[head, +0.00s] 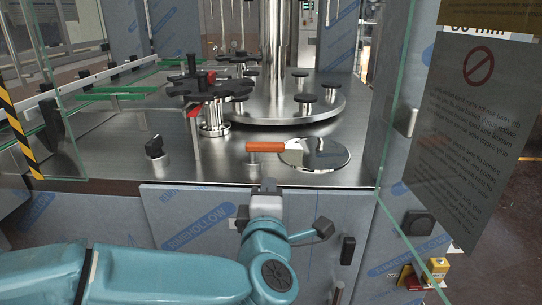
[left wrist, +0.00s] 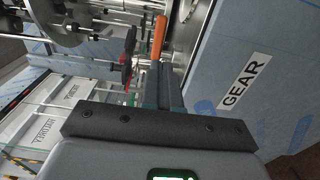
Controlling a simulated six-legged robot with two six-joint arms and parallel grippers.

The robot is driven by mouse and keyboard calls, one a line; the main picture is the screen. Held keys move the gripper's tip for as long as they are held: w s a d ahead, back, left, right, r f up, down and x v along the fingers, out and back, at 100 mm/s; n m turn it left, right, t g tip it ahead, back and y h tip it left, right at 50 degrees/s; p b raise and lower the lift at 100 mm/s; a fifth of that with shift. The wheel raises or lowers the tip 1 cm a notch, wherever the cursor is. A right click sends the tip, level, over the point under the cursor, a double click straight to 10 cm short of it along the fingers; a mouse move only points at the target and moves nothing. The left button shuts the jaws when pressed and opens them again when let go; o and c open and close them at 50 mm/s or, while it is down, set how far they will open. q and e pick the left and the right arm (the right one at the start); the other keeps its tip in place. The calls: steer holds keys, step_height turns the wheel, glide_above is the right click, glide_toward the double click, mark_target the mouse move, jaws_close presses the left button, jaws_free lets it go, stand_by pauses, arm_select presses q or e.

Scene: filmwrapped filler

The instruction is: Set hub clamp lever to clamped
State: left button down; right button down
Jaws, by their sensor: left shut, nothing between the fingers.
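The black star wheel (head: 208,90) sits on a steel hub on the machine deck. A small red lever (head: 212,77) stands at its top, and another red piece (head: 193,111) shows at its front edge. I cannot tell for sure which red part is the hub clamp lever, nor its setting. A red part also shows in the left wrist view (left wrist: 127,50). My left gripper (head: 268,186) is shut and empty at the deck's front edge, below an orange handle (head: 265,147); its fingers show in the left wrist view (left wrist: 159,84). My right gripper is out of view.
A round steel plate (head: 314,153) lies right of the orange handle. Glass panels stand on both sides, with a notice sheet (head: 470,120) at right. Black pads top the turntable (head: 285,112) behind.

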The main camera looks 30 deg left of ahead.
mark_target(272, 150)
arm_select(q)
steer(key=x, duration=1.3)
steer(key=shift+w+a, duration=0.1)
